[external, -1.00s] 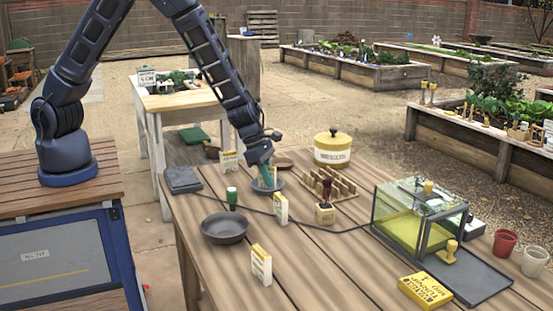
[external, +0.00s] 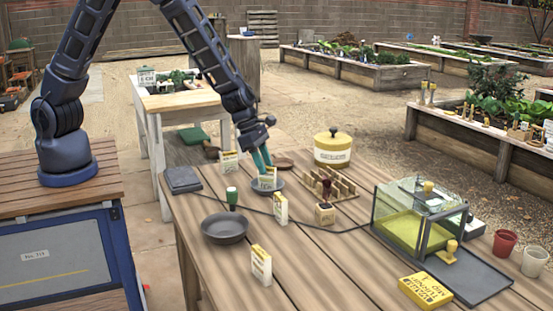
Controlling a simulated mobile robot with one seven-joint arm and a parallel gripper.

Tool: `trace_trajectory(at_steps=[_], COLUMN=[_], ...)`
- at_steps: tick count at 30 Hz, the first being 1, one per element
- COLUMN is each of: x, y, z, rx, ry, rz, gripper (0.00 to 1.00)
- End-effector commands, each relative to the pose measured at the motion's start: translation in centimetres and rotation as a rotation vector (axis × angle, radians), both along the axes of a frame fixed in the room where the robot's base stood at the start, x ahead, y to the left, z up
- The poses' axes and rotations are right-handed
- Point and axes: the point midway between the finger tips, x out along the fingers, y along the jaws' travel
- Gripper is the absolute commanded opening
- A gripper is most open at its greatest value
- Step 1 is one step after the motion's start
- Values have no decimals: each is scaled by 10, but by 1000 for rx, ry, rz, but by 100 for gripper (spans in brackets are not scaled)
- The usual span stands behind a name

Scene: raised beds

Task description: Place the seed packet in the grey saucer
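A white and yellow seed packet (external: 267,179) stands roughly upright in a small round grey saucer (external: 279,188) on the wooden table. My gripper (external: 264,164) is directly above it, pointing down. Its two teal fingers show apart, with their tips at about the packet's top edge. The fingers look open, and I cannot tell whether they still touch the packet. Similar packets stand on the table behind the saucer (external: 229,164), in front of it (external: 280,209) and near the front edge (external: 261,265).
A larger dark dish (external: 225,229) and a green-handled tool (external: 232,197) are at the left. A yellow-lidded pot (external: 332,148), a pegged wooden rack (external: 342,186) and a glass case (external: 405,215) stand to the right. A dark cable crosses the table.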

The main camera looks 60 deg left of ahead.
Motion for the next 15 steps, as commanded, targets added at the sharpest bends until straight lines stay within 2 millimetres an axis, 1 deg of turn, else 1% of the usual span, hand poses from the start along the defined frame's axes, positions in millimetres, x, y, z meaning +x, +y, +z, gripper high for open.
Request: trace_trajectory(at_steps=[1, 6, 10, 15], x=[-2, -10, -15, -19], y=[2, 9, 14, 18], z=[9, 34, 50, 63], rx=[0, -1, -1, -1], ry=[-2, -3, -1, -1], rz=[-1, -1, 0, 0], gripper=[38, 38, 38, 38])
